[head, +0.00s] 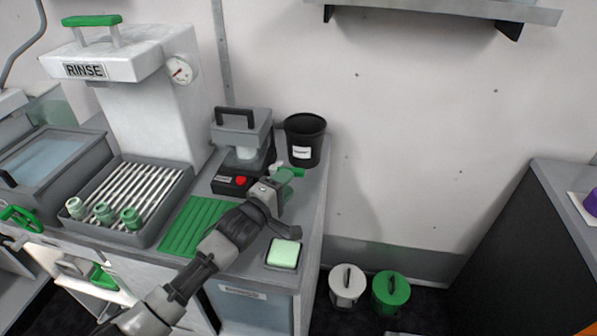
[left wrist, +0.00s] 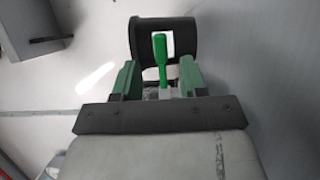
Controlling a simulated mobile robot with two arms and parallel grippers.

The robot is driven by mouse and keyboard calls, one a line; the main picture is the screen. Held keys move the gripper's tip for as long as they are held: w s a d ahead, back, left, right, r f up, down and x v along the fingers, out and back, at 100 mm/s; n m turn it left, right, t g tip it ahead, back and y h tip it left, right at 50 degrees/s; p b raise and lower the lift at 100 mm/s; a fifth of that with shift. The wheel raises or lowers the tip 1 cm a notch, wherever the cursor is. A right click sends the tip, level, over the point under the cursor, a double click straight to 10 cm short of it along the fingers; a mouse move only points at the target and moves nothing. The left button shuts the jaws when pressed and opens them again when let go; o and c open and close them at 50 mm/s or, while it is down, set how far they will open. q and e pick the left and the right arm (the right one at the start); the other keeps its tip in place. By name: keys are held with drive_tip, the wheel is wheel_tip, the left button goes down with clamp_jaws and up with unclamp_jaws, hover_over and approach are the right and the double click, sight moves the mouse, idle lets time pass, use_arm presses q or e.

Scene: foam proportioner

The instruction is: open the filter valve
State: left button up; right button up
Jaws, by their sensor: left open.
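A small valve with a green lever (left wrist: 160,58) and a pale metal body shows in the left wrist view, between the fingers of my open left gripper (left wrist: 158,80). The lever points away from the palm, with visible gaps to both fingers. In the head view my left gripper (head: 284,182) is at the right end of the counter, beside the small grey and black machine (head: 242,130). The green lever (head: 298,172) shows just past the fingers. The valve body is mostly hidden there. My right gripper is not in view.
A black bucket (head: 305,140) stands behind the gripper. A pale green pad (head: 284,253) lies in front, near the counter edge. A green ribbed mat (head: 196,226) and a rack with green cups (head: 131,217) are left. White (head: 347,284) and green (head: 390,292) canisters stand on the floor.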

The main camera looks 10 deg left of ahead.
sight(298, 170)
use_arm(q)
drive_tip(key=x, duration=0.5)
drive_tip(key=shift+w+d, duration=0.15)
drive_tip(key=shift+w, duration=0.2)
clamp_jaws()
